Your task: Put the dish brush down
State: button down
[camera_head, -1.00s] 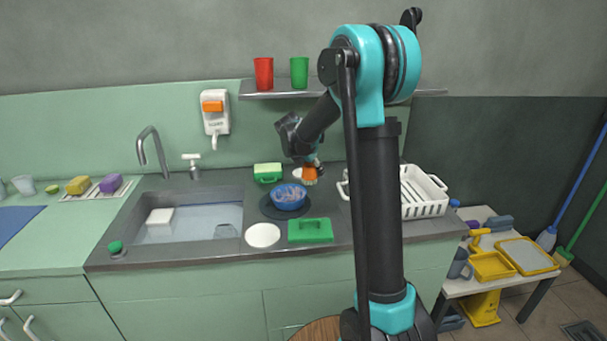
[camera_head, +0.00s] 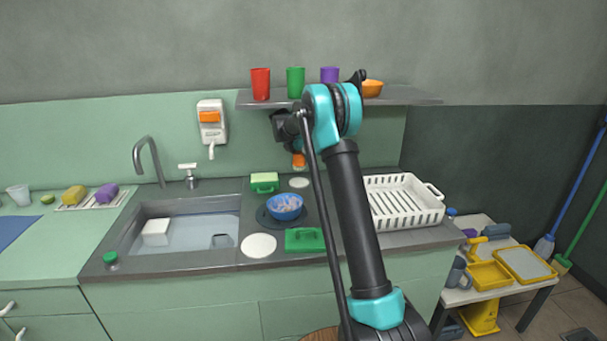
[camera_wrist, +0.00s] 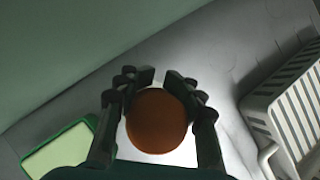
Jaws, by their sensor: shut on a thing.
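The dish brush (camera_head: 299,160) shows as an orange piece under my gripper (camera_head: 298,148) at the back of the counter. In the wrist view its round orange-brown top (camera_wrist: 157,121) sits between the two dark fingers of my gripper (camera_wrist: 158,88), which are shut on it. The brush is above a white disc (camera_head: 299,183) on the counter, with a gap between them in the head view. The white disc (camera_wrist: 184,152) also shows behind the brush in the wrist view. The brush's bristles are hidden in the wrist view.
A blue bowl (camera_head: 285,207) of suds stands on a dark round mat. The shelf (camera_head: 420,97) is above.

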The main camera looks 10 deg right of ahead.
aim_at(297, 163)
notch_tip(297, 163, down, 3)
jog(key=shift+s+f, duration=0.1)
jog(key=shift+s, duration=0.05)
jog(key=shift+w+f, duration=0.2)
jog(key=shift+f, duration=1.45)
jog(key=c, duration=0.9)
grip_release()
jog(key=shift+f, duration=0.15)
jog(key=v, duration=0.8)
jog(key=shift+f, duration=0.1)
